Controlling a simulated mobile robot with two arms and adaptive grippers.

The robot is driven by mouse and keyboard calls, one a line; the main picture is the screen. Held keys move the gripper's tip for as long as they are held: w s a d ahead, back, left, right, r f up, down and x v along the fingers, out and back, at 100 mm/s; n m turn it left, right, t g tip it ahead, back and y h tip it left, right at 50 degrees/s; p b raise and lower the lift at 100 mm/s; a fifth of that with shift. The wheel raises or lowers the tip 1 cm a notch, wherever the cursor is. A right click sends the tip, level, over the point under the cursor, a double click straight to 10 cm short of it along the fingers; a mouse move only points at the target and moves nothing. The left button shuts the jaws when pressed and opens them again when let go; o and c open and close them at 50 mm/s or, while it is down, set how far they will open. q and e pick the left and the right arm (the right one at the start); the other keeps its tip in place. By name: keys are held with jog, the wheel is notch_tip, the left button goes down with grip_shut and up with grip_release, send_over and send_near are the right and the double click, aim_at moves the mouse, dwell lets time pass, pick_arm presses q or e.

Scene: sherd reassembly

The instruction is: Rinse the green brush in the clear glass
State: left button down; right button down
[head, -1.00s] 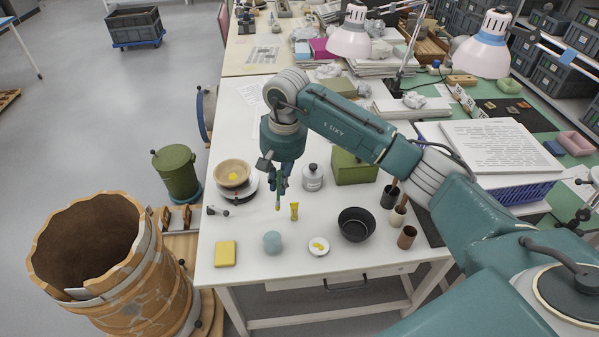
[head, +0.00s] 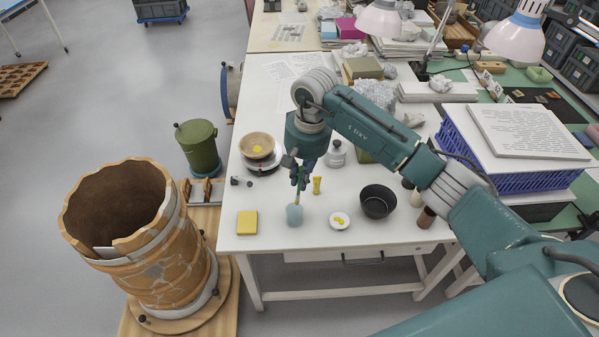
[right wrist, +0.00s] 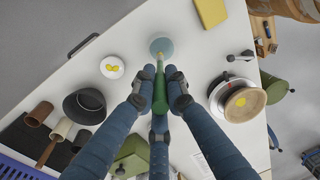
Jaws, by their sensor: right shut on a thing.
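My right gripper (head: 299,178) is shut on the green brush (right wrist: 160,113), which hangs with its tip pointing down. The clear glass (head: 294,214) looks pale blue and stands on the white table near the front edge. The brush is over the glass in the head view, and its tip overlaps the glass (right wrist: 161,47) in the right wrist view. I cannot tell whether the tip is inside the glass or just above it. My left gripper is not in view.
A yellow block (head: 247,223) lies left of the glass.

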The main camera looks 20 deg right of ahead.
jog(key=b, duration=0.4)
send_over(297, 203)
jog(key=shift+w+d+f, duration=0.1)
jog(key=shift+d+f, duration=0.1)
jog(key=shift+f, duration=0.95)
jog(key=shift+d+f, duration=0.15)
jog(key=shift+f, duration=1)
jog(key=shift+w+a+f+b, duration=0.1)
jog(key=shift+w+f+b, duration=0.05)
jog(key=shift+f+b, duration=1.45)
